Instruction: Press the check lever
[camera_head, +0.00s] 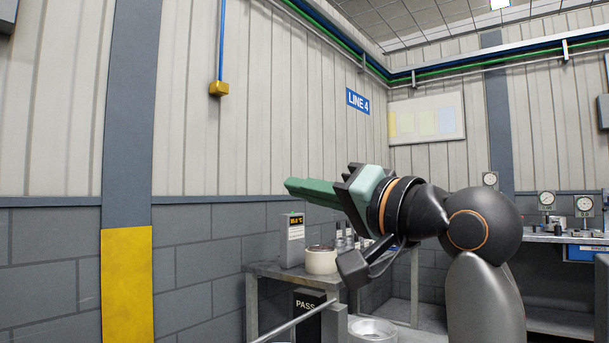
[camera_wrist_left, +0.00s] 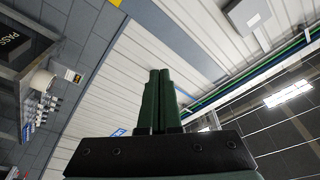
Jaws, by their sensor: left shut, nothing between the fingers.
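My left gripper (camera_head: 290,185) has green fingers and points to the left in the head view, raised above a small bench. Its fingers are shut with nothing between them; they also show together in the left wrist view (camera_wrist_left: 160,74). A thin metal rod (camera_head: 298,321) slants up toward the bench at the bottom of the head view. I cannot tell whether it is the check lever. A black PASS panel (camera_head: 307,306) sits below the bench top, behind the rod, and shows in the left wrist view (camera_wrist_left: 12,42). The gripper is well above both, touching neither. My right gripper is out of view.
The bench (camera_head: 262,268) carries a display box (camera_head: 292,240), a cream cylinder (camera_head: 321,261) and several small dark-topped items. A round metal part (camera_head: 372,329) is low beside it. Another bench with gauges (camera_head: 584,205) stands at right. The air left of the gripper is clear up to the wall.

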